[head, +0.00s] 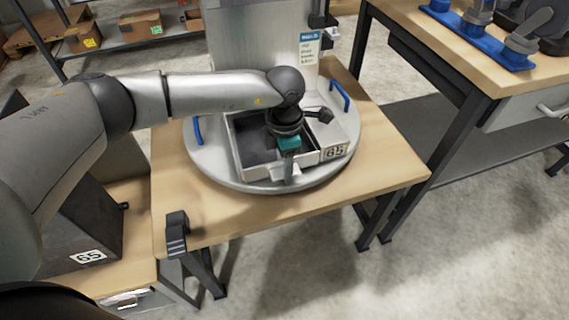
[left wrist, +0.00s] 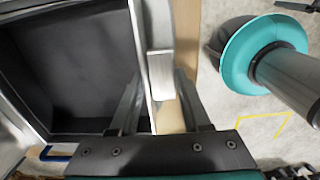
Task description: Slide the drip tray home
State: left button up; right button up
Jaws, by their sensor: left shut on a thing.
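The drip tray (head: 254,150) is a shallow open box with a dark inside and pale walls. In the left wrist view, the tray's dark inside (left wrist: 80,75) is on the left, and the fingers (left wrist: 157,100) stand on either side of the pale handle (left wrist: 162,75). My arm hides part of the tray's back. I cannot tell how far in it sits. My right gripper is not in view.
The plate has blue handles (head: 340,96) and stands on a wooden table (head: 385,172). A grey upright panel (head: 245,45) rises behind the tray. A black bracket (head: 177,233) sits at the table's front left corner. A second bench (head: 440,50) stands at right.

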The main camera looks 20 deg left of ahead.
pick_arm(q)
grip_shut()
jog(key=o, duration=1)
grip_release()
jog(key=shift+c, duration=0.2)
jog(key=shift+r, duration=0.5)
notch_tip(320, 180, up, 14)
jog(key=p, duration=0.4)
jog(key=shift+r, duration=0.15)
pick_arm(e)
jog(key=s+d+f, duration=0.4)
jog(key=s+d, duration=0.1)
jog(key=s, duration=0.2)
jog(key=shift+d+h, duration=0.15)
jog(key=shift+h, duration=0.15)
